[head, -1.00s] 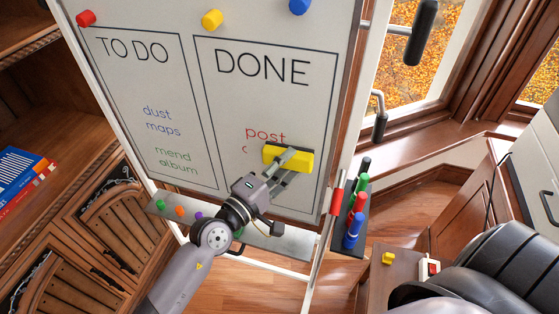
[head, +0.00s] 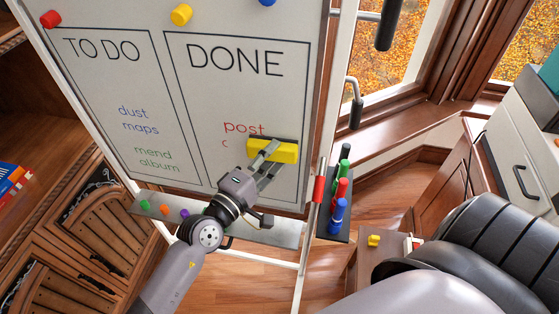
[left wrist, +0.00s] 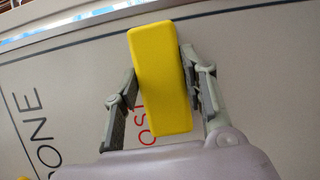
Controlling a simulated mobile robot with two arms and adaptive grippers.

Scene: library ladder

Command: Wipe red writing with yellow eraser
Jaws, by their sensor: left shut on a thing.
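The yellow eraser (head: 280,152) is at the whiteboard (head: 95,90), in the DONE column. My left gripper (head: 268,152) is shut on it. In the left wrist view the eraser (left wrist: 160,80) sits between the two fingers. The red writing (head: 243,127) shows the word "post" with a "c" below it, left of the eraser. The rest of that lower line is hidden behind the eraser or gone; I cannot tell which. Part of the red writing (left wrist: 148,137) also shows beside the eraser in the left wrist view. My right gripper is out of view.
A tray (head: 270,231) with small coloured pieces runs under the board. Several markers (head: 338,215) stand in a dark holder right of the board frame. Blue writing (head: 139,120) and green writing (head: 156,158) are in the TO DO column. A wooden cabinet (head: 95,235) stands lower left.

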